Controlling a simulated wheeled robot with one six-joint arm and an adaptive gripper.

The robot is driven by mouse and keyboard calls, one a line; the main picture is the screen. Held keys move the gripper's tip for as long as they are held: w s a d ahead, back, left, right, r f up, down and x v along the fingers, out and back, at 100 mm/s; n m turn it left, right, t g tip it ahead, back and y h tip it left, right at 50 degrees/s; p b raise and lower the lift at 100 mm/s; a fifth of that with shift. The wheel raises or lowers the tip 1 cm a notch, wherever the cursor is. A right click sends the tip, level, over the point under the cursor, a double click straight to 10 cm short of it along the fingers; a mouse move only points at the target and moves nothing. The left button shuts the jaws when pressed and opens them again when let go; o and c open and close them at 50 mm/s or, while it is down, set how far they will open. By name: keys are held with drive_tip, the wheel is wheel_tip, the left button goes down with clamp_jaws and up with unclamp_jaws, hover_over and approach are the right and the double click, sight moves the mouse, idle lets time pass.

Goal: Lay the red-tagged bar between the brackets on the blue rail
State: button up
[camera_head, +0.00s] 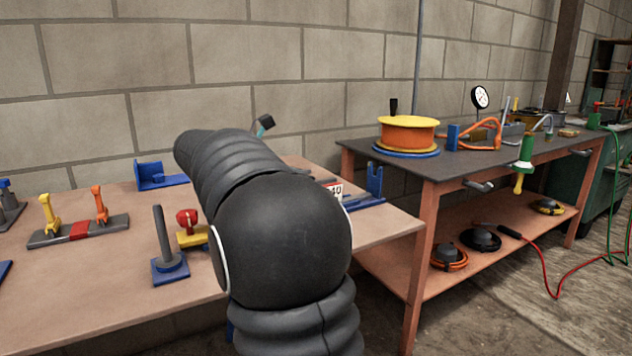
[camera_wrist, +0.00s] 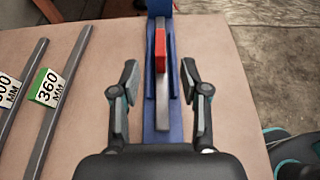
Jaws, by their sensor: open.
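In the wrist view, the grey bar (camera_wrist: 162,110) with a red tag (camera_wrist: 160,50) lies lengthwise along the blue rail (camera_wrist: 150,134). Low blue side walls flank it, and a blue upright (camera_wrist: 159,6) stands at the rail's far end. Whether the bar is fully seated cannot be told. My gripper (camera_wrist: 159,74) is open, one finger on each side of the rail and bar, touching neither visibly. In the head view, my arm hides the gripper and most of the rail; only blue bracket uprights (camera_head: 375,181) and part of a red-and-white tag (camera_head: 334,190) show.
Two other bars (camera_wrist: 22,85) (camera_wrist: 60,102), with white and green tags, lie left of the rail. The head view shows a blue stand with a post (camera_head: 171,267), a red-knobbed yellow piece (camera_head: 188,218) and a lever block (camera_head: 80,231). A darker bench (camera_head: 470,165) stands right.

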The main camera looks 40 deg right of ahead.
drive_tip(key=shift+v, duration=1.9)
